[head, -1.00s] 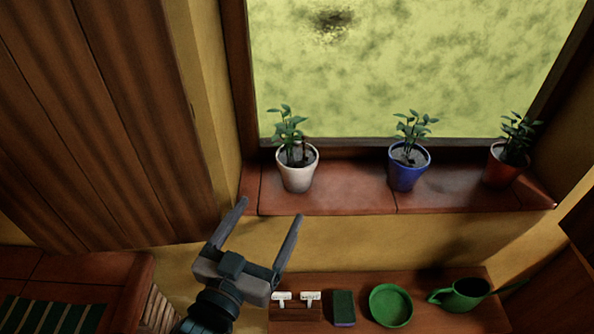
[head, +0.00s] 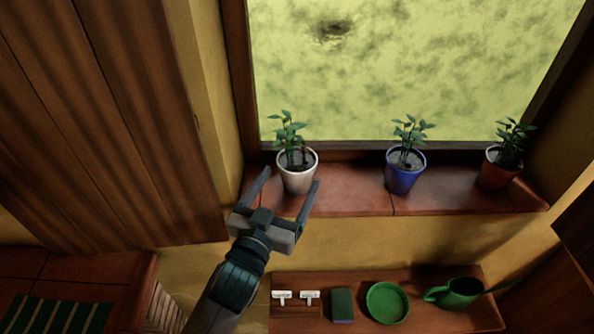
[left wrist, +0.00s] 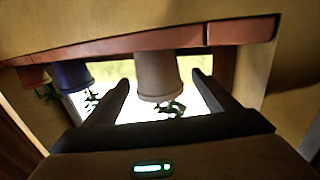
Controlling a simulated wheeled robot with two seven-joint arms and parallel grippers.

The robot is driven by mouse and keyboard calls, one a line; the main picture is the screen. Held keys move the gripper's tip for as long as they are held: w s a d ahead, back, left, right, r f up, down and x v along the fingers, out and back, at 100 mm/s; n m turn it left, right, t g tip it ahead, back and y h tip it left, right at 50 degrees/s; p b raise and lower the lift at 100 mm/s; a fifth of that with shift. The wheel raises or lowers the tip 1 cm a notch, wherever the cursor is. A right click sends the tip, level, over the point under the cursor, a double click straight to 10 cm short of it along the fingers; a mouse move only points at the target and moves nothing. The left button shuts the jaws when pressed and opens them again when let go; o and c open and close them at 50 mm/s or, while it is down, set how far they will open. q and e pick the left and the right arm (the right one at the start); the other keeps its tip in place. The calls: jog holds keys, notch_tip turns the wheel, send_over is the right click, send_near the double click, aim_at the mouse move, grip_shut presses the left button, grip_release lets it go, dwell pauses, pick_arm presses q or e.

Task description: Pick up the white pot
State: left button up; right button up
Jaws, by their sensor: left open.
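The white pot (head: 298,178) holds a leafy plant and stands upright at the left end of the brick window sill. My left gripper (head: 291,178) is open, its two fingers pointing at the pot from the front and below. In the head view the fingertips are close to the pot's lower sides; I cannot tell whether they touch it. In the left wrist view, which appears upside down, the white pot (left wrist: 156,76) shows between the two open fingers (left wrist: 163,84), with nothing gripped. My right gripper is not in view.
A blue pot (head: 404,177) and a red pot (head: 497,173) stand farther right on the sill (head: 350,200). The lower shelf (head: 420,314) holds small white labels, a green sponge (head: 343,304), a green dish (head: 387,302) and a green watering can (head: 460,292). A wooden panel (head: 110,120) is at left.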

aim_at(297, 167)
pick_arm(q)
jog(key=shift+w, duration=0.1)
jog(key=shift+w+d+r+p, duration=0.15)
jog(key=shift+p, duration=0.15)
jog(key=x, duration=0.1)
jog(key=p+x, duration=0.2)
jog(key=shift+w+d+r, duration=0.25)
jog(key=shift+w+d, duration=0.05)
jog(key=shift+w+d+f, duration=0.15)
jog(key=shift+w, duration=0.25)
jog(key=c, duration=1.5)
